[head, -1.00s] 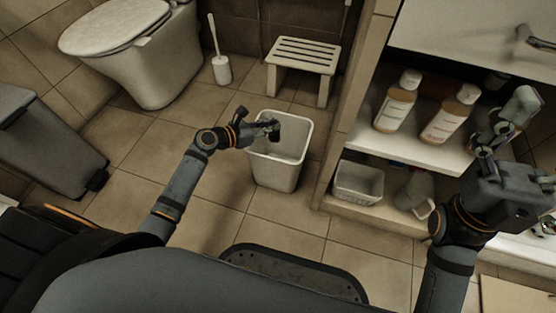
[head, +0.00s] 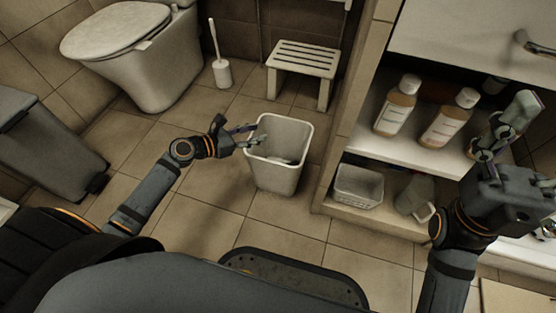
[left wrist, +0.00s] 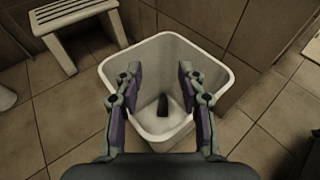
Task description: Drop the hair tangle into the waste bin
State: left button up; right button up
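The white waste bin (head: 276,178) stands upright on the tiled floor, and it also shows in the left wrist view (left wrist: 190,142). A small dark clump, which looks like the hair tangle (left wrist: 163,105), lies inside on the bin's floor. In the head view only a faint dark patch shows inside the bin. My left gripper (head: 254,135) is at the left rim of the bin, its fingers spread and empty; the left wrist view shows the gap between them (left wrist: 156,72) over the bin. My right gripper (head: 510,118) is up beside the shelf at the right; its finger opening is unclear.
A slatted stool (head: 302,60) stands behind the bin, with a toilet brush (head: 222,72) and toilet (head: 135,55) to its left. An open shelf (head: 420,150) with bottles is at the right, a small basket (head: 358,186) below.

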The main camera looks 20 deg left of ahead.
pick_arm(q)
jog(key=shift+v, duration=2.75)
